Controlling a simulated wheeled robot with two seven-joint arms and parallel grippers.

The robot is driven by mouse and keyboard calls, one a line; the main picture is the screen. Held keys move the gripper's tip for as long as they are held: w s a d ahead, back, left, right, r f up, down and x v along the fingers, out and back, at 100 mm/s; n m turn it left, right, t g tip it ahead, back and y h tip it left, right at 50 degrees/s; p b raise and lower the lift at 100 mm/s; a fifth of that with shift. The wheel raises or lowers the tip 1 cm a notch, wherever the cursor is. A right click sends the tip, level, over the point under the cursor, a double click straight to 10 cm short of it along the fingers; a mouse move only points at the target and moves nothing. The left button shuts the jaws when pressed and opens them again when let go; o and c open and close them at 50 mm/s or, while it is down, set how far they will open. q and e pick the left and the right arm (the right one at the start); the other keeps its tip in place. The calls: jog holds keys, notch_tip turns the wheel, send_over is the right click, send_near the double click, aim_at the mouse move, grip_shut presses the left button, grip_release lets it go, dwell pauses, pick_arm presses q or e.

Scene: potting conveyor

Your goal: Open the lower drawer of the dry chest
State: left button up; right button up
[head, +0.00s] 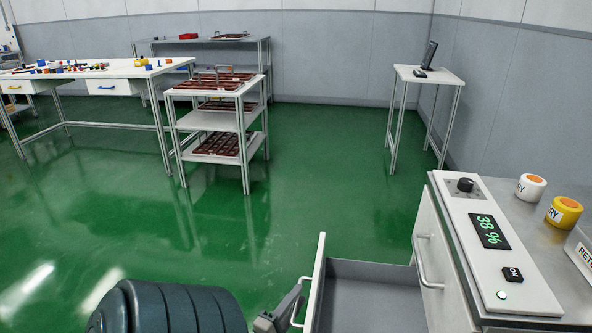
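The dry chest (500,255) stands at the lower right, with a white control panel along its top edge. Its lower drawer (368,272) is pulled well out, and its grey inside looks empty where it shows. The drawer's white front faces left, with a bar handle (298,318) near the bottom edge of the picture. My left gripper (282,315) is at this handle. The picture cuts it off, so I cannot tell whether its fingers are closed on the bar. The upper drawer (426,233) is shut, with its own handle (424,266). My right gripper is out of view.
A tray rack (216,123), a cluttered workbench (90,72) and a small table (428,76) stand farther back. The green floor between is clear.

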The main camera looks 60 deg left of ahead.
pick_arm(q)
jog(key=v, duration=1.7)
jog(key=shift+s, duration=0.15)
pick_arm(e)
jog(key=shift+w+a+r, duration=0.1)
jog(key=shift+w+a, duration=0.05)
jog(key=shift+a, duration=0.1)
pick_arm(q)
jog(key=shift+d, duration=0.15)
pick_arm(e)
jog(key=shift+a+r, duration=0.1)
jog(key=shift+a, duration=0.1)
